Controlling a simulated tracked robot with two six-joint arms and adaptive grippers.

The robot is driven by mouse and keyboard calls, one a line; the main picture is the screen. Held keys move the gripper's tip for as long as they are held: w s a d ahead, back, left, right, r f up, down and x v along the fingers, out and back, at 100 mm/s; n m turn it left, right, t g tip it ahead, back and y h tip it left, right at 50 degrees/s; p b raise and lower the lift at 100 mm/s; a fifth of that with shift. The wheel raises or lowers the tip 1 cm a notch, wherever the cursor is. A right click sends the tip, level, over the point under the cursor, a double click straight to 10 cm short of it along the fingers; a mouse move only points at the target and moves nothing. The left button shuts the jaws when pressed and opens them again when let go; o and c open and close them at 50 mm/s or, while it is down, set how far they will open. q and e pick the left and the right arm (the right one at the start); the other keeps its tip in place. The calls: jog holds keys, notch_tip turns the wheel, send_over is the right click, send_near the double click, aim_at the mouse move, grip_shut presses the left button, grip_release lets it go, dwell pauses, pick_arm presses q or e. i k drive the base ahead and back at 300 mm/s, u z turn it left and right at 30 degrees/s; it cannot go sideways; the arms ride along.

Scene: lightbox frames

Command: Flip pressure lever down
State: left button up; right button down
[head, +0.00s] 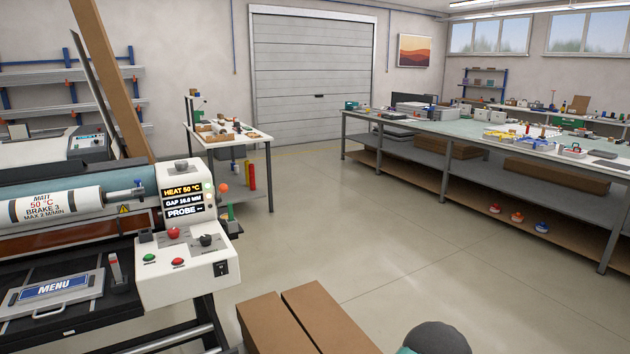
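A laminator-like machine stands at the left of the head view, with a white control box (185,268) on its near end. A display panel (184,200) on it reads HEAT 50 °C, GAP and PROBE. A red knob (173,233) and a black knob (206,240) stand on top of the box. A grey knob (181,165) sits above the display. I cannot tell which of these is the pressure lever, or whether it is up or down. Neither of my grippers is in view.
A roll (55,205) marked MATT 50 °C lies across the machine. A MENU panel (55,290) lies on its black bed. Cardboard boxes (275,325) stand on the floor at the bottom. A small table (228,140) and long workbench (480,140) stand behind; the floor between is clear.

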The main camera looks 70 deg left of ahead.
aim_at(223, 188)
jog(key=z, duration=1.95)
jog(key=i, duration=0.1)
jog(key=u, duration=3.15)
jog(key=i, duration=0.25)
jog(key=u, duration=2.2)
jog(key=k, duration=0.6)
jog(key=u, duration=0.4)
jog(key=i, duration=1.65)
jog(key=z, duration=0.3)
